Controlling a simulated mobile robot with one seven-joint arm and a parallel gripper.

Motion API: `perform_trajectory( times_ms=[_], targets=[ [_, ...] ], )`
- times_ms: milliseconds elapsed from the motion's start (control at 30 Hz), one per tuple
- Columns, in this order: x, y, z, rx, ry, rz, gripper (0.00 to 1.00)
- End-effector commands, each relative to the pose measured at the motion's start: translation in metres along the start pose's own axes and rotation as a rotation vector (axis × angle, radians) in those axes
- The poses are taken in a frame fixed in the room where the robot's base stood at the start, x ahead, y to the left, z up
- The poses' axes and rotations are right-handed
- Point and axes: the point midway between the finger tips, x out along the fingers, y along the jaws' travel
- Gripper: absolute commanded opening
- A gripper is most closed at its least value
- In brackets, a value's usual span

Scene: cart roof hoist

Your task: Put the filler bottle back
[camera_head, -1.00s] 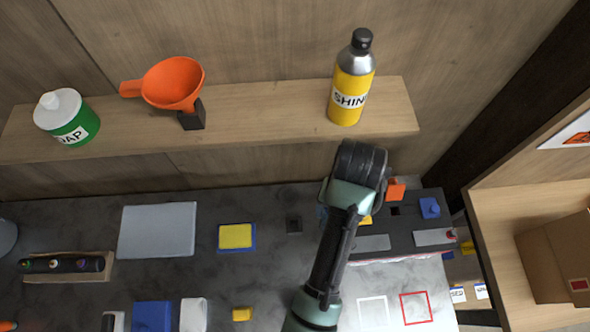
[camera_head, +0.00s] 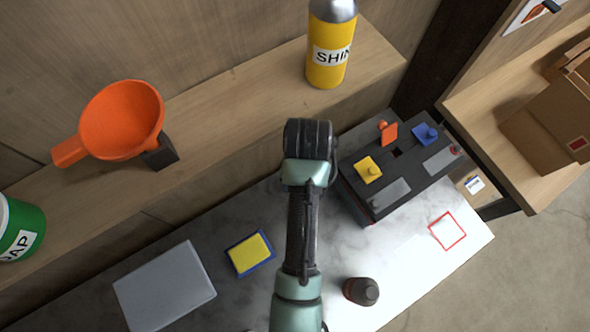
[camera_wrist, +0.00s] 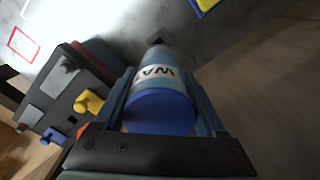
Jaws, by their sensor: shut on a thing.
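A blue bottle (camera_wrist: 160,106) with a white label reading "WA" fills the middle of the wrist view. Its blue base faces the camera and its narrow dark-tipped end points away. My gripper (camera_wrist: 160,80) is shut on this bottle, one finger along each side. In the head view my arm's wrist hides the fingers and the bottle. The dark grey box (camera_head: 395,165) with yellow, blue and orange caps is just right of my wrist. The yellow cap (camera_head: 368,170) and blue cap (camera_head: 426,134) sit on its top; the orange cap (camera_head: 388,132) is at its back edge.
A wooden shelf (camera_head: 235,85) above the counter holds a yellow SHINE bottle (camera_head: 329,50), an orange funnel (camera_head: 120,122) and a green SOAP bottle (camera_head: 20,232). A dark round object (camera_head: 361,291) is beside my arm. A red-outlined square (camera_head: 447,230) on the counter is empty.

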Motion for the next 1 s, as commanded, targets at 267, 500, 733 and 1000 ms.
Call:
perform_trajectory(
  times_ms=[267,500,733,1000],
  targets=[
    [0.046,0.000,0.002,0.004,-0.005,0.001,0.00],
    [0.072,0.000,0.002,0.003,-0.005,0.001,0.00],
    [0.096,0.000,0.001,0.003,-0.002,0.000,0.00],
    [0.097,0.000,0.001,0.003,0.000,0.000,0.00]
  ],
)
